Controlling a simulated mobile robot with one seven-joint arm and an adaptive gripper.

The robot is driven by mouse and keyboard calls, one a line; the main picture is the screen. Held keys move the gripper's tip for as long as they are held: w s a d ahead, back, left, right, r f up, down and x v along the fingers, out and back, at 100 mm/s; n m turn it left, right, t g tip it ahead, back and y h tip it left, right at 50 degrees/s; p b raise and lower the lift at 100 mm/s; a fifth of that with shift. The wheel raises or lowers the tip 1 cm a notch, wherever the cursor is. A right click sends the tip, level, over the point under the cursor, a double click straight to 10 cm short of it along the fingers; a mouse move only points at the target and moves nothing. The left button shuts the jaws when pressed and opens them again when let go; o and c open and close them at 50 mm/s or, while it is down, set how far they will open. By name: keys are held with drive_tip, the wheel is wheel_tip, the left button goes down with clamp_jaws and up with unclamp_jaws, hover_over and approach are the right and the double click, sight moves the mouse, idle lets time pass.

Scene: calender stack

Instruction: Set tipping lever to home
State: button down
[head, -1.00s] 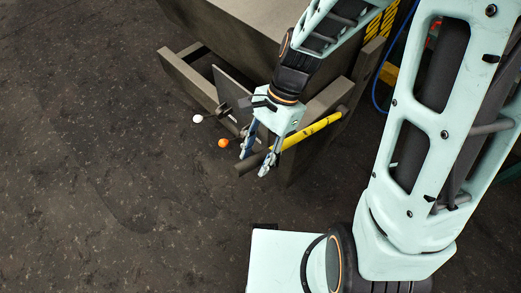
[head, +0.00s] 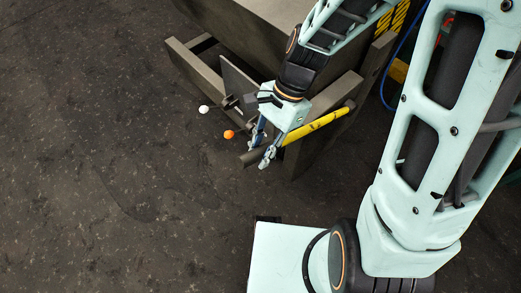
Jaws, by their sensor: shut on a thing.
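The tipping lever, seemingly the yellow bar (head: 323,122) with a dark grip end (head: 249,159), slants across the front of the grey machine from upper right to lower left in the head view. My gripper (head: 261,155) points down and is shut on the lever near its dark end. The fingers hide a part of the bar. I cannot read any home mark on the lever or machine.
An orange knob (head: 228,134) and a white knob (head: 203,109) stick out from the machine (head: 255,35) left of my gripper. A blue cable (head: 399,60) runs at the right. The dark floor (head: 90,150) at left is clear.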

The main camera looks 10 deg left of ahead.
drive_tip(key=shift+g+y, duration=0.4)
drive_tip(key=shift+p+v, duration=2.4)
drive_tip(key=shift+v, duration=0.5)
drive_tip(key=shift+w+d+r+p, duration=0.1)
drive_tip(key=shift+w+r+p, duration=0.25)
drive_tip(key=shift+r+p, duration=0.3)
drive_tip(key=shift+g+y, duration=0.4)
drive_tip(key=shift+g, duration=0.1)
drive_tip(key=shift+p+v, duration=1.55)
drive_tip(key=shift+v, duration=0.5)
drive_tip(key=shift+s, duration=0.1)
drive_tip(key=shift+g+y, duration=0.5)
drive_tip(key=shift+p+v, duration=2.05)
drive_tip(key=shift+v, duration=0.8)
drive_tip(key=shift+s, duration=0.1)
